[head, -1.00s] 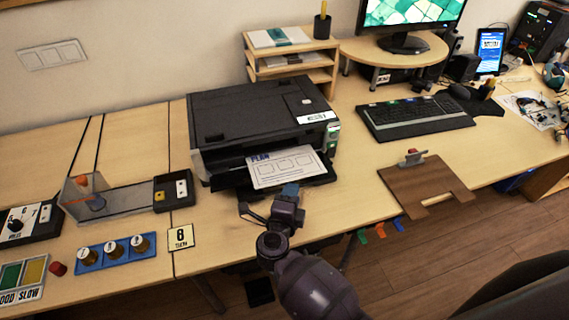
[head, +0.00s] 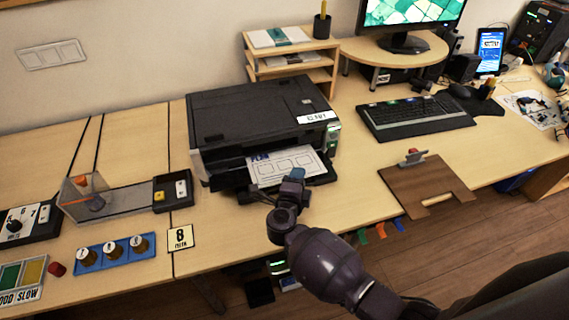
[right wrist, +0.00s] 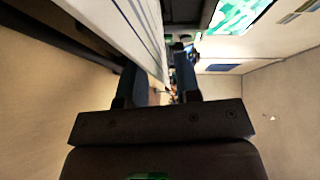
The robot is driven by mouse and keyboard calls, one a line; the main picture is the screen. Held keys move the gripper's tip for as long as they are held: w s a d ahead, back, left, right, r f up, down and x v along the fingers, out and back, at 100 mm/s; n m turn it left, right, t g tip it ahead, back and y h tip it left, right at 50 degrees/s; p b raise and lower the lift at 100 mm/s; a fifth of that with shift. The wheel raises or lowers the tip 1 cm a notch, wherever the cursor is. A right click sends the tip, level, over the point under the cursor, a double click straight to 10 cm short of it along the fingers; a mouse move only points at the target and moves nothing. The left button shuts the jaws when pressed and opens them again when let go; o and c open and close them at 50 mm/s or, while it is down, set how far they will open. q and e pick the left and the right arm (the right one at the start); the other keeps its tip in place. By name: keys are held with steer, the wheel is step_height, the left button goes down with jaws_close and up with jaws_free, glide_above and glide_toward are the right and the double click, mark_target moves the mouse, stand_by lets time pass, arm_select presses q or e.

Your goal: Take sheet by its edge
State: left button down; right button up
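The white printed sheet (head: 285,166) lies in the output of the black printer (head: 258,122), its heading and boxes face up. My right gripper (head: 296,175) is at the sheet's front right edge and hides a little of it. In the right wrist view the gripper (right wrist: 158,88) has its two fingers apart. The sheet (right wrist: 125,28) comes in from the upper left, and its edge reaches into the gap between the fingers. I cannot tell whether either finger touches it. My left gripper is not in view.
A brown clipboard (head: 426,186) lies to the right near the table's front edge. A keyboard (head: 417,116) is behind it. Bare table lies between printer and clipboard.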

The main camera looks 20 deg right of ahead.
steer(key=c, duration=0.5)
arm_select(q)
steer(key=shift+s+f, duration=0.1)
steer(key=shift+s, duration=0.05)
arm_select(e)
jaws_close()
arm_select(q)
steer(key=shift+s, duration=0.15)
arm_select(e)
steer(key=shift+s, duration=0.1)
